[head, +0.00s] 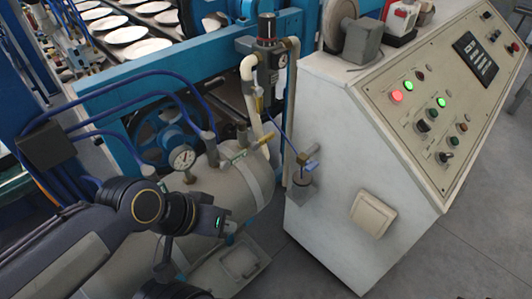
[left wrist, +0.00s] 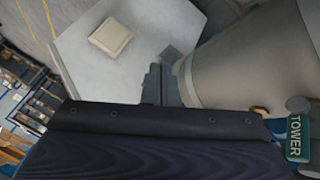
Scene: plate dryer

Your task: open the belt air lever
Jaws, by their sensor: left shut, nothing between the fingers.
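I cannot tell for sure which lever is the belt air lever. In the head view, a brass valve with a blue handle (head: 311,163) sits on the cabinet's left side. A small yellow lever (head: 266,139) with a green tag (head: 239,156) is on the pipework above the grey tank (head: 232,183). My left gripper (head: 222,222) is in front of the tank, below and left of these fittings, touching none of them. The left wrist view shows its fingers (left wrist: 160,70) shut and empty. A green tag reading TOWER (left wrist: 299,138) is at that view's right edge. My right gripper is not in view.
A white control cabinet (head: 335,190) with lit buttons stands right of the tank. A regulator (head: 267,45) stands above. Grey floor (head: 480,200) is clear at right.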

